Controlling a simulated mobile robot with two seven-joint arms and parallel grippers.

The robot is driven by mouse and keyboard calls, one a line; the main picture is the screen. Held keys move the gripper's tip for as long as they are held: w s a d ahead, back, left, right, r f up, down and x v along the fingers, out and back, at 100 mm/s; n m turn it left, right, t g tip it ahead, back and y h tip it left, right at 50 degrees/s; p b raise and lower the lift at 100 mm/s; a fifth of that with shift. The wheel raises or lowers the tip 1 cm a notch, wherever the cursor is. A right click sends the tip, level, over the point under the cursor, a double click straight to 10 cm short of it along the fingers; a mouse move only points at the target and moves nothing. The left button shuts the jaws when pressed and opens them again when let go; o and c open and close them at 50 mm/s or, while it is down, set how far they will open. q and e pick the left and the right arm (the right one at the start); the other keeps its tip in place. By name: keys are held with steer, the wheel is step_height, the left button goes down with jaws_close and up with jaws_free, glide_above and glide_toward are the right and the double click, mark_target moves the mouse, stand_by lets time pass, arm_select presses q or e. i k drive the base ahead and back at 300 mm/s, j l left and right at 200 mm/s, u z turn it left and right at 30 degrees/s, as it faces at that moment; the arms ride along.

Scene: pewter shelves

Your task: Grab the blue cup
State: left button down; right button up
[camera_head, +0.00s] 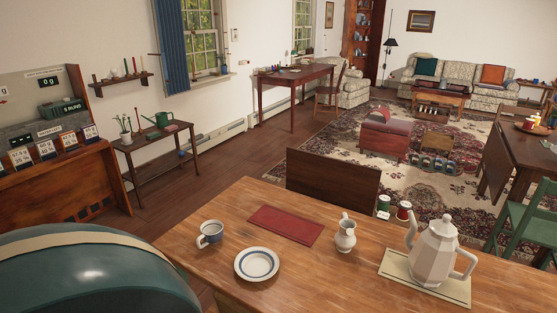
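A small pale cup with blue markings (211,233) stands upright near the left end of the wooden table (330,262). Its handle points to the left and front. It is the only cup with blue on this table. Neither of my grippers shows in this view, and nothing is seen touching the cup.
On the table, a blue-rimmed saucer (257,264), a dark red mat (286,224), a small white jug (345,234) and a white pot (434,250) on a cream mat surround the cup's right side. A large teal rounded thing (95,275) fills the lower left corner. A dark chair back (332,180) stands behind the table.

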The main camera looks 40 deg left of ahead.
mark_target(211, 231)
steer(key=u, duration=1.95)
steer(key=i+j+z, duration=0.2)
steer(key=z, duration=0.25)
steer(key=i+j+z, duration=0.55)
steer(key=j+z, duration=0.15)
steer(key=z, duration=0.2)
